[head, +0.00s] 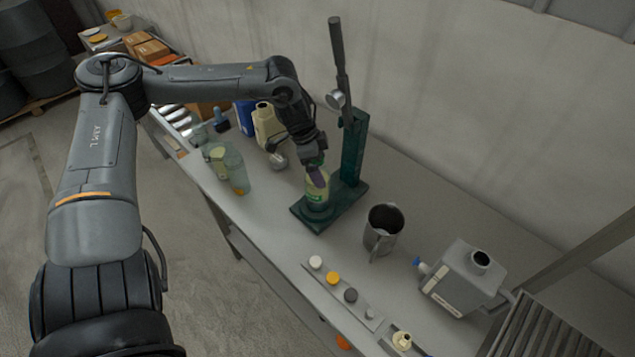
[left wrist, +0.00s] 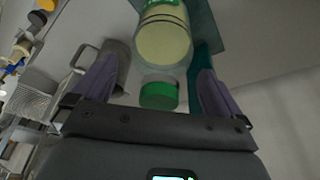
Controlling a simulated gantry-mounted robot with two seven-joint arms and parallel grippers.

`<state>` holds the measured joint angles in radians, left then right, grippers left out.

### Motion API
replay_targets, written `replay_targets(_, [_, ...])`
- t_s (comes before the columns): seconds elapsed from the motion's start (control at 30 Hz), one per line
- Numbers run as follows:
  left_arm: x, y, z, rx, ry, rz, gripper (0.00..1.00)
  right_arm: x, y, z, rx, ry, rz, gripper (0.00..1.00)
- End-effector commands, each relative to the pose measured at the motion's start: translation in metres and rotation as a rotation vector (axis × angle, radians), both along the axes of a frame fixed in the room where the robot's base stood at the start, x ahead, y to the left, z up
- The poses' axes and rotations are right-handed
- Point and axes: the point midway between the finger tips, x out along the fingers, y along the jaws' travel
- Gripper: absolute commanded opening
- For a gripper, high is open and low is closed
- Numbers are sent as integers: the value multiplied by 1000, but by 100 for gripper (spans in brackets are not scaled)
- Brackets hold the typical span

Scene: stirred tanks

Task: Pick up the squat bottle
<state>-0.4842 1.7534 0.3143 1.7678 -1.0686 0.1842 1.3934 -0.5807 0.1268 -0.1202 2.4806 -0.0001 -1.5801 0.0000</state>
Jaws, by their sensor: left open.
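The squat bottle (head: 317,190) has pale yellow contents and a green label. It stands upright on the dark green base (head: 331,209) of a lever press. In the left wrist view the bottle (left wrist: 165,38) shows its green cap (left wrist: 158,95) toward me, between my two purple fingers. My left gripper (head: 316,174) is open at the bottle's upper part and partly hides it. In the left wrist view the fingers (left wrist: 155,88) stand apart, with a visible gap on each side of the cap. My right gripper is not in view.
The press column (head: 354,147) and its lever (head: 339,62) rise right behind the bottle. A metal jug (head: 383,228) stands to the right, with a grey canister (head: 465,279) beyond. Clear beakers (head: 236,171) and a cream jug (head: 266,126) stand left. A strip of caps (head: 333,278) lies in front.

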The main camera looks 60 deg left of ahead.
Motion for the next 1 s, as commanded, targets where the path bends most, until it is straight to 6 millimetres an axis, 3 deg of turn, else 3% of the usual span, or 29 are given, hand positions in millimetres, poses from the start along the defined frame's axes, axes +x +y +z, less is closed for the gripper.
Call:
replay_targets(0.13, [2,-1,-10,1,2,-1,100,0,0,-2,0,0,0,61])
replay_targets(0.47, [3,-2,-11,0,0,-1,98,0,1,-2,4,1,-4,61])
replay_targets(1.0, [3,-2,-11,0,0,-1,16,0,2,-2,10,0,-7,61])
